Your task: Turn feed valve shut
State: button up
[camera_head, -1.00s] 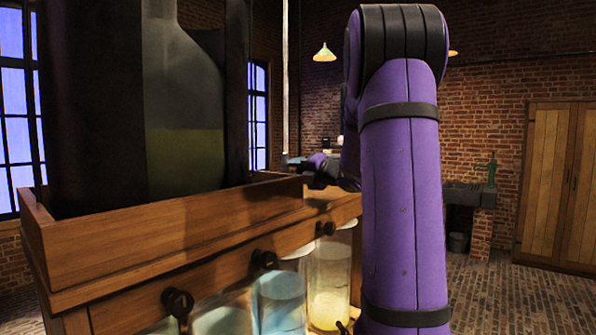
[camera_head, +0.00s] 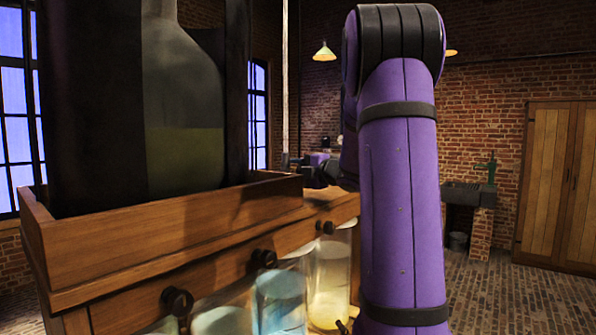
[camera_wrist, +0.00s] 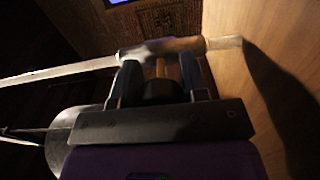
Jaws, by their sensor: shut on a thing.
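My gripper (camera_head: 311,172) is small and partly hidden by my arm in the head view, at the far right end of the wooden stand. The bar crosses the picture and has a brownish, wood-like section at and right of the fingers.
A large dark glass vessel (camera_head: 183,100) with yellowish liquid stands in a wooden tray (camera_head: 150,237). Dark knobs (camera_head: 263,259) line the stand's front above several glass jars (camera_head: 281,300). A wooden surface (camera_wrist: 262,60) lies close right of the fingers. Brick floor (camera_head: 500,270) is clear at right.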

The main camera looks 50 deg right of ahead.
jog(key=o, duration=0.9)
jog(key=shift+s, duration=0.15)
jog(key=s, duration=0.7)
jog(key=s+d, duration=0.1)
jog(key=s, duration=0.2)
jog(key=shift+s, duration=0.3)
